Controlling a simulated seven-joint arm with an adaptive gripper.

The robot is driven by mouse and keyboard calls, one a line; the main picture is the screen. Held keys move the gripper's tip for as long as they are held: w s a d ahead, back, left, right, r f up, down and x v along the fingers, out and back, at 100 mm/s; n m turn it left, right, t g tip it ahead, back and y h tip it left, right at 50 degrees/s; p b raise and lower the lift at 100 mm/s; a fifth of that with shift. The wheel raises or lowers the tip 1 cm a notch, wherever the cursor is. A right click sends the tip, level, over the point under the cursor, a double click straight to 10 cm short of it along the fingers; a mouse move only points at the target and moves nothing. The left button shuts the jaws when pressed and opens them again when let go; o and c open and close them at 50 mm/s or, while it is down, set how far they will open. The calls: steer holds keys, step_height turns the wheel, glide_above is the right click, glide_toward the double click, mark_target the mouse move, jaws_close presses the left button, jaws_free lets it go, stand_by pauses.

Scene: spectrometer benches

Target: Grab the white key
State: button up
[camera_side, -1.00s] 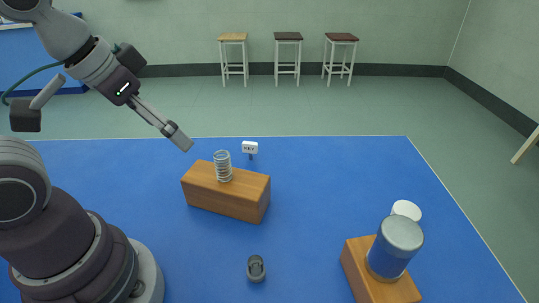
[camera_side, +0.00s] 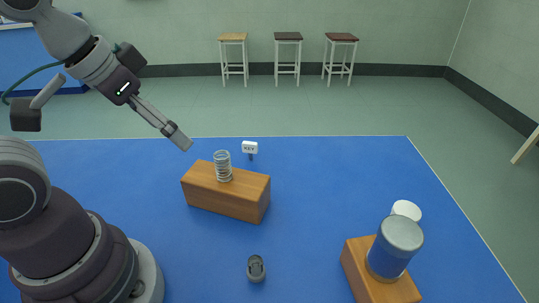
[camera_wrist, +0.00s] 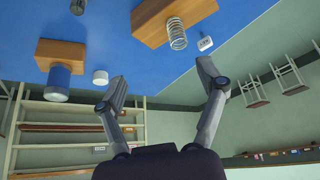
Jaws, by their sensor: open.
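The white key (camera_side: 250,147) has a small white head with dark marks and a dark stem below it. It stands on the blue table behind the wooden block with the spring. In the wrist view the white key (camera_wrist: 205,43) is at the upper right, beside the spring. My gripper (camera_side: 184,143) is above the table's back left, left of the key and apart from it. In the wrist view my gripper (camera_wrist: 161,76) has its two fingers spread wide with nothing between them.
A metal spring (camera_side: 223,167) stands on a wooden block (camera_side: 235,197), close to the key. A blue cylinder (camera_side: 388,258) stands on another block (camera_side: 357,262) at front right, near a white cap (camera_side: 407,209). The table's middle is clear.

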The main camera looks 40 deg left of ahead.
mark_target(249, 144)
steer(key=w+m, duration=0.3)
steer(key=m, duration=0.1)
steer(key=w+a+f+m, duration=0.1)
steer(key=w+m, duration=0.2)
steer(key=m, duration=0.1)
steer(key=w+f+m+g+h, duration=0.1)
steer(key=w+m, duration=0.2)
steer(key=shift+a+f+m, duration=0.1)
steer(key=shift+a+m, duration=0.05)
steer(key=shift+m, duration=0.25)
steer(key=w+a+f+m+y, duration=0.1)
steer(key=w+a+f+m, duration=0.1)
steer(key=w+f+m, duration=0.2)
steer(key=w+a+f+m+y, duration=0.1)
steer(key=w+a+f+m, duration=0.2)
steer(key=f+m, duration=0.4)
steer(key=w+a+f+m+y, duration=0.1)
steer(key=w+a+f+m, duration=0.2)
steer(key=w+f+m, duration=0.2)
steer(key=shift+w+f+m+g, duration=0.4)
steer(key=shift+f+m, duration=0.2)
steer(key=shift+m, duration=0.3)
steer(key=c, duration=1.1)
steer(key=shift+r, duration=0.2)
steer(key=shift+c, duration=0.2)
